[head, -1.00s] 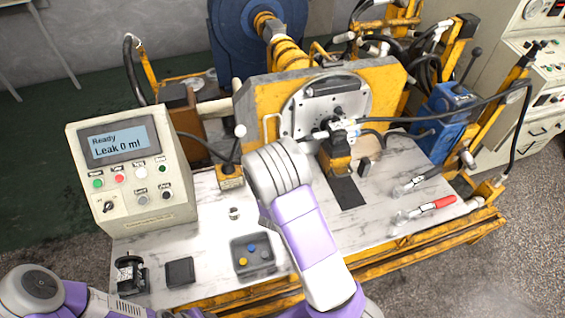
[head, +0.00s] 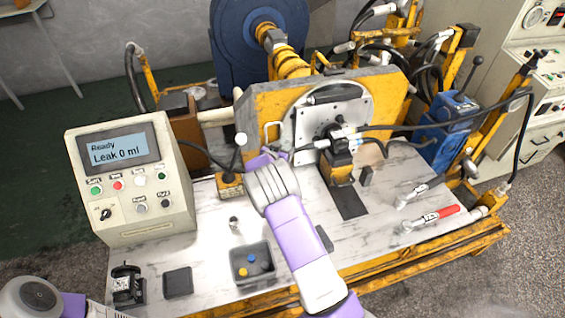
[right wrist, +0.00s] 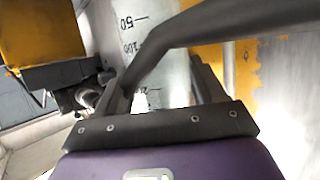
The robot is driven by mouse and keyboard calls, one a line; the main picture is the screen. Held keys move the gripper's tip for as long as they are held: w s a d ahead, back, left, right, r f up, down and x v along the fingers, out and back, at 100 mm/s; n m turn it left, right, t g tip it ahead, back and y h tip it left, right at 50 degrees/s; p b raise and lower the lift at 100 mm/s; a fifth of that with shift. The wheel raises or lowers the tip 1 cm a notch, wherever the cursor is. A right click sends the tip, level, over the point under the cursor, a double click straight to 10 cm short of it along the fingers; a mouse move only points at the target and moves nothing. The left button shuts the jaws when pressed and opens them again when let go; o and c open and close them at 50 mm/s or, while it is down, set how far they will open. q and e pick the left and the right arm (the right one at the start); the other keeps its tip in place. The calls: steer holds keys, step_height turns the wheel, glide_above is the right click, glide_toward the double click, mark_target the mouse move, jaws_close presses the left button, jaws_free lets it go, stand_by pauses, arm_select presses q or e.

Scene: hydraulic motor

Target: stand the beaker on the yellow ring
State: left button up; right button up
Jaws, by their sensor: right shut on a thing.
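The beaker (right wrist: 153,22) shows in the right wrist view as a pale see-through cylinder with dark volume marks, including 50 and 100. My right gripper (right wrist: 162,75) is shut on it, with dark fingers on either side. In the head view my right gripper (head: 264,159) is at the yellow motor stand, mostly hidden behind my own wrist; the beaker is hidden there. I cannot make out the yellow ring for certain in either view. My left gripper is outside the frame; only part of my left arm shows at the lower left.
A control box (head: 130,185) reading "Leak 0 ml" stands left on the marble-like bench (head: 210,262). A dark tray (head: 238,272) holds small blue and yellow pieces. Tools with a red handle (head: 440,214) lie at right. A black hose (head: 440,123) crosses the right side.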

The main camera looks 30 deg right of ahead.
step_height(320, 180, down, 6)
steer(key=shift+f+b, duration=0.25)
steer(key=shift+b, duration=0.95)
steer(key=shift+w+f, duration=0.15)
steer(key=shift+f, duration=0.2)
steer(key=shift+r, duration=0.15)
steer(key=o, duration=0.8)
steer(key=shift+c, duration=0.2)
